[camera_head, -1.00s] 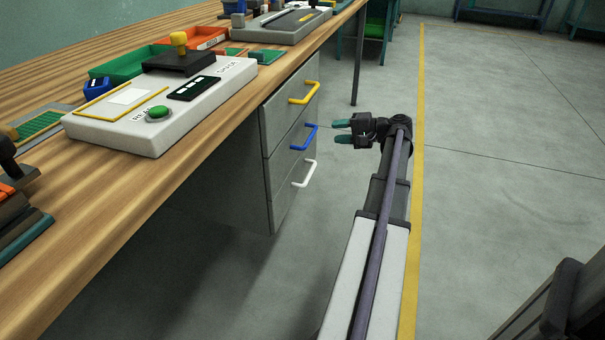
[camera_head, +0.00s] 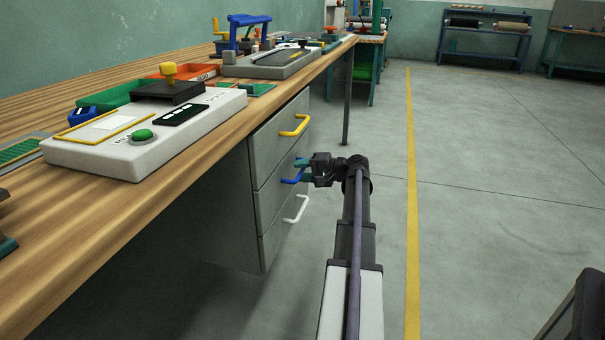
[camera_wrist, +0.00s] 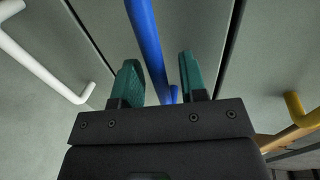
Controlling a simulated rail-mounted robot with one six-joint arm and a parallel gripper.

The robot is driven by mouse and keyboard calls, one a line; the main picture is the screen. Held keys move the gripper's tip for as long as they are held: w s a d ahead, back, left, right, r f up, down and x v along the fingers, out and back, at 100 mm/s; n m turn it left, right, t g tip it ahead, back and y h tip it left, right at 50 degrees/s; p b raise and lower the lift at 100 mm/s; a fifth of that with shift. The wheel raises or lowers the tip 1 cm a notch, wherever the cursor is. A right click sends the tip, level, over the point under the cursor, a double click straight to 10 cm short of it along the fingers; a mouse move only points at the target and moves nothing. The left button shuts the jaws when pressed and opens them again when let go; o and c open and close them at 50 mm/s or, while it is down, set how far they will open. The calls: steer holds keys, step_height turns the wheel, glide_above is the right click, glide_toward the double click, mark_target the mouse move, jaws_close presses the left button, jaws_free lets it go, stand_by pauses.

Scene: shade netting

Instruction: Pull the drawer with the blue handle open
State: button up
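A grey drawer unit (camera_head: 262,240) hangs under the workbench. Its middle drawer has the blue handle (camera_head: 291,181), between the yellow handle (camera_head: 294,126) above and the white handle (camera_head: 297,210) below. The drawer fronts look flush. My gripper (camera_head: 303,171) is at the blue handle, its teal fingers pointing at the drawer front. In the wrist view the blue handle (camera_wrist: 147,40) passes between the two open fingers (camera_wrist: 160,80), with a gap on both sides. The white handle (camera_wrist: 35,62) is at left there, the yellow handle (camera_wrist: 296,110) at right.
The wooden workbench (camera_head: 190,172) overhangs the drawers, with a white control box (camera_head: 140,140) and green and orange trays on it. The floor (camera_head: 480,240) to the right of my arm is clear, with a yellow line (camera_head: 411,200).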

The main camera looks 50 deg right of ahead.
jaws_close()
stand_by(0.3)
stand_by(0.3)
